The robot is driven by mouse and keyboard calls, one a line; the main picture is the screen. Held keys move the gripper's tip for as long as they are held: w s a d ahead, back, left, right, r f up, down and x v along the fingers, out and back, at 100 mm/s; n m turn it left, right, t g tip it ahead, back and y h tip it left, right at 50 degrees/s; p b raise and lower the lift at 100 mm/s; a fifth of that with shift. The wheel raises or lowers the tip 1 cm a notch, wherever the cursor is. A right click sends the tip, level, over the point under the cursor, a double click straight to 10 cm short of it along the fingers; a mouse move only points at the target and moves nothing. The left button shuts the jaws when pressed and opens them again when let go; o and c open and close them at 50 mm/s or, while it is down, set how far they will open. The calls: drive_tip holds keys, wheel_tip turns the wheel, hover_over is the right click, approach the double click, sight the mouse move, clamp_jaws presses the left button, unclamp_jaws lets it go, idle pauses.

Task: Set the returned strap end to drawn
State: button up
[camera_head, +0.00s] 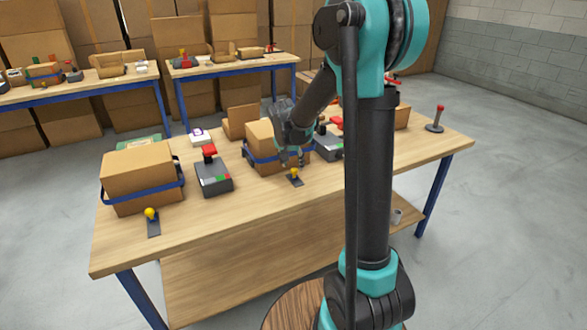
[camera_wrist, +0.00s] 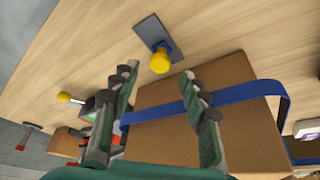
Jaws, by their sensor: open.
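A cardboard box (camera_head: 262,137) with a blue strap (camera_head: 262,156) around it stands mid-table, partly behind my arm. My gripper (camera_head: 292,160) is at this box's right front, with parted fingers. In the wrist view my gripper (camera_wrist: 160,80) is open over the box (camera_wrist: 205,125); nothing is clearly held. The blue strap (camera_wrist: 250,92) crosses the box and stands out in a loop at its right. A yellow knob (camera_wrist: 160,62) on a dark plate lies just beyond the fingertips; it also shows in the head view (camera_head: 294,173). I cannot tell which strap part is the returned end.
A second strapped box (camera_head: 140,170) stands at left, with a yellow knob (camera_head: 151,214) in front. A grey device with a red handle (camera_head: 212,175) stands between the boxes. A red-topped post (camera_head: 437,118) is at the right end. The table's front strip is mostly clear.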

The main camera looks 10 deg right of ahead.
sight(294, 170)
drive_tip(key=shift+x, duration=1.8)
clamp_jaws()
